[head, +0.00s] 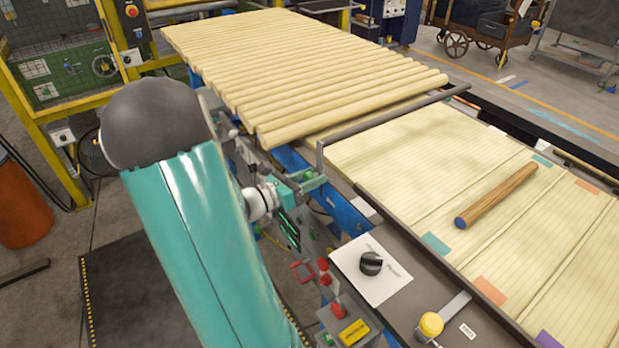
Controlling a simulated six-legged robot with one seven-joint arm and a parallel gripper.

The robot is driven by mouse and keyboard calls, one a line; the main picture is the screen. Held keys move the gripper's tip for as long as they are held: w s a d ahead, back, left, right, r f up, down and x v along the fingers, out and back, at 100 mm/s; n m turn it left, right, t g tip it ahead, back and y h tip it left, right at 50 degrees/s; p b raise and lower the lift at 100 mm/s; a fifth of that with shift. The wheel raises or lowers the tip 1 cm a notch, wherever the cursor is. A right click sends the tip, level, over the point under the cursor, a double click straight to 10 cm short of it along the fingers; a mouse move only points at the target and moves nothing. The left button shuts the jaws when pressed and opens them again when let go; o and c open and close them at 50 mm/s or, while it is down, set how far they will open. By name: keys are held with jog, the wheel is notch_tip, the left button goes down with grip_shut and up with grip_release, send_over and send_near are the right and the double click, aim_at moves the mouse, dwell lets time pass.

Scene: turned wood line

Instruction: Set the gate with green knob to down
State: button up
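A dark grey gate bar (395,118) spans the line between the row of pale rods and the slatted belt. Its near end bends down beside a small green part (312,184), which may be the green knob; its shape is unclear. The bar shows above the belt surface; I cannot tell which setting it is in. My teal arm reaches in from the bottom, and my gripper (282,192) seems to be close to the green part. Its fingers are small and partly hidden, so I cannot tell whether they touch it or are open.
Pale rods (300,70) lie side by side behind the bar. A brown rod with a blue end (497,194) lies on the belt (400,170). A black rotary dial (371,263), a yellow knob on a lever (431,324) and red buttons (338,309) line the near edge.

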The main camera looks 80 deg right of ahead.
aim_at(321, 194)
grip_shut()
jog(key=shift+a+f, duration=0.1)
jog(key=shift+f, duration=3.65)
jog(key=shift+o, duration=1.7)
grip_release()
jog(key=shift+w, duration=0.1)
jog(key=v, duration=1.3)
jog(key=shift+w+a, duration=0.25)
jog(key=shift+r, duration=0.1)
